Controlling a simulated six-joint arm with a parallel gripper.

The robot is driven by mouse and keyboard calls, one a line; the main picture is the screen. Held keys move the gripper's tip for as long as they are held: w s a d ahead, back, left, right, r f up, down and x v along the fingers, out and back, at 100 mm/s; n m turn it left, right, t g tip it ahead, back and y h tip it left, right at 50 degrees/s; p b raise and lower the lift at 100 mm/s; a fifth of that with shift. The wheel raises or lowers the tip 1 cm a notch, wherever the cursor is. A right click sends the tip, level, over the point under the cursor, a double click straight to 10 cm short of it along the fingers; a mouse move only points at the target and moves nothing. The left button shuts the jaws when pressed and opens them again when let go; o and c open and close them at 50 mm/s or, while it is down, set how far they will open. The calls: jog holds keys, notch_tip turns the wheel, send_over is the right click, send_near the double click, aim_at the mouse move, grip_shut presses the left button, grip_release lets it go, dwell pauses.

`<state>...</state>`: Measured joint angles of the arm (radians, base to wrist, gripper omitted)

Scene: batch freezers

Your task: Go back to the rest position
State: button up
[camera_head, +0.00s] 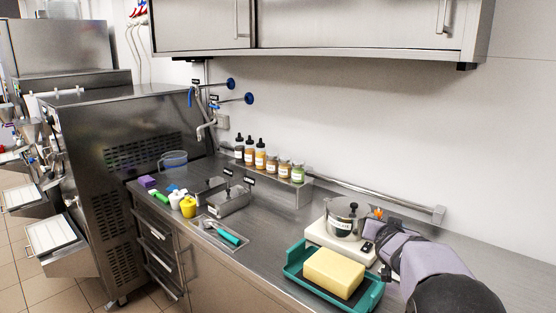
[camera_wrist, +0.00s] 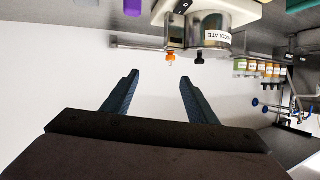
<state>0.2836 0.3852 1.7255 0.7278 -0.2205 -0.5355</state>
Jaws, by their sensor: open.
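My gripper (camera_wrist: 158,82) is open, with its two dark blue fingers spread and nothing between them in the wrist view. In the head view my gripper (camera_head: 369,240) is at the lower right, beside a lidded steel pot (camera_head: 345,222) on a white base (camera_head: 318,233), and partly hidden by my arm. The pot also shows in the wrist view (camera_wrist: 209,22), beyond the fingertips, with a label reading "...COLATE". A small orange part (camera_head: 378,212) shows by the pot.
A teal tray (camera_head: 296,276) with a yellow sponge-like block (camera_head: 335,272) lies in front of the white base. Several bottles and jars (camera_head: 261,158) stand on a rear shelf. Steel containers (camera_head: 229,200) stand mid-counter. A wall cabinet (camera_head: 350,25) hangs above. Counter between containers and pot is clear.

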jog(key=s+a+f+n+g+y, duration=0.2)
jog(key=s+a+f+y, duration=0.1)
jog(key=s+a+f, duration=0.4)
jog(key=s+a+f+n+g+y, duration=0.2)
jog(key=s+a+f+g+y, duration=0.15)
jog(key=s+a, duration=0.45)
jog(key=s+a+f+g, duration=0.2)
jog(key=s+f, duration=0.1)
jog(key=s, duration=0.5)
jog(key=s+a+f+n+g, duration=0.1)
jog(key=s+a+f+g, duration=0.1)
jog(key=s, duration=0.6)
jog(key=s+a+f+n+g, duration=0.1)
jog(key=s+a+f+g, duration=0.1)
jog(key=s, duration=0.6)
notch_tip(320, 180, down, 2)
jog(key=shift+s+a+f+g+h, duration=0.25)
jog(key=shift+s+a+g+h, duration=0.15)
jog(key=shift+g, duration=0.15)
